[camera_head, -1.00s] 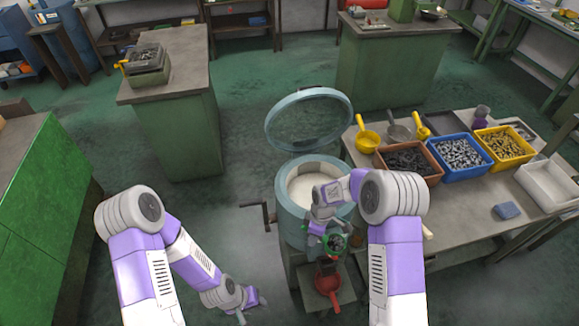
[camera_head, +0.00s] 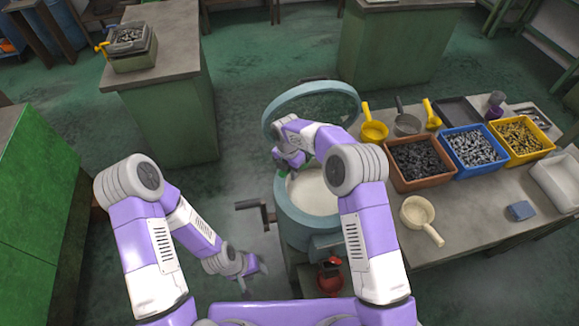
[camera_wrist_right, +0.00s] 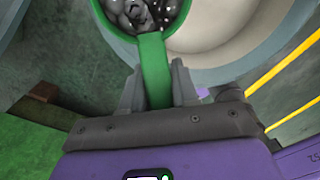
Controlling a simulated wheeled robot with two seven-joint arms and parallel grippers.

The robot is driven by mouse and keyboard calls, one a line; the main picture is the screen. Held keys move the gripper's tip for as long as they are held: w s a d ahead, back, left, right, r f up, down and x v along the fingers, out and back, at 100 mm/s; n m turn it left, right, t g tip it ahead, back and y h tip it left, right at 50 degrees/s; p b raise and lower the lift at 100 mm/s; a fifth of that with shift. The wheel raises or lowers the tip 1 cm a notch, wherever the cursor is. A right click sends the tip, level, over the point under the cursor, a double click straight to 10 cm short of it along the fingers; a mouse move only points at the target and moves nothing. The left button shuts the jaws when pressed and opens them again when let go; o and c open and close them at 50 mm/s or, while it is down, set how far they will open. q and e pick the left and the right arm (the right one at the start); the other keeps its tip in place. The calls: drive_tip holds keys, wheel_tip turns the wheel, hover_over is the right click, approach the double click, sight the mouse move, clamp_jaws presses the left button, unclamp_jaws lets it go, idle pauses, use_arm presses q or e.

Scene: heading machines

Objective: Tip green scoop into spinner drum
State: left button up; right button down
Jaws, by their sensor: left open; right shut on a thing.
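My right gripper (camera_head: 285,160) is shut on the handle of the green scoop (camera_wrist_right: 154,65). In the right wrist view the scoop's bowl holds grey metal parts. In the head view the scoop is mostly hidden by my arm, at the drum's far left rim. The spinner drum (camera_head: 287,228) is a teal tub with a pale inside, its ring lid (camera_head: 318,88) raised behind. The drum's pale inside (camera_wrist_right: 215,28) also shows beside the scoop in the right wrist view. My left gripper (camera_head: 245,268) is open and empty, low to the left of the drum.
A crank handle (camera_head: 250,205) sticks out left of the drum. A red object (camera_head: 330,280) is below its front. The right bench holds brown (camera_head: 420,183), blue (camera_head: 468,172) and yellow (camera_head: 520,157) bins, several scoops and a cream scoop (camera_head: 417,212).

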drive_tip(key=f+t+y+b, duration=0.1)
drive_tip(key=t+y+b, duration=0.2)
drive_tip(key=b, duration=0.6)
drive_tip(key=s+d+f+t+y+b, duration=0.1)
drive_tip(key=t+y+b, duration=0.2)
drive_tip(key=b, duration=0.7)
drive_tip(key=d+f+t+y+b, duration=0.1)
drive_tip(key=t+y+b, duration=0.3)
drive_tip(key=b, duration=0.5)
drive_tip(key=shift+s+f+y+b, duration=0.25)
drive_tip(key=shift+f+y+b, duration=0.15)
drive_tip(key=shift+y, duration=0.4)
idle(0.4)
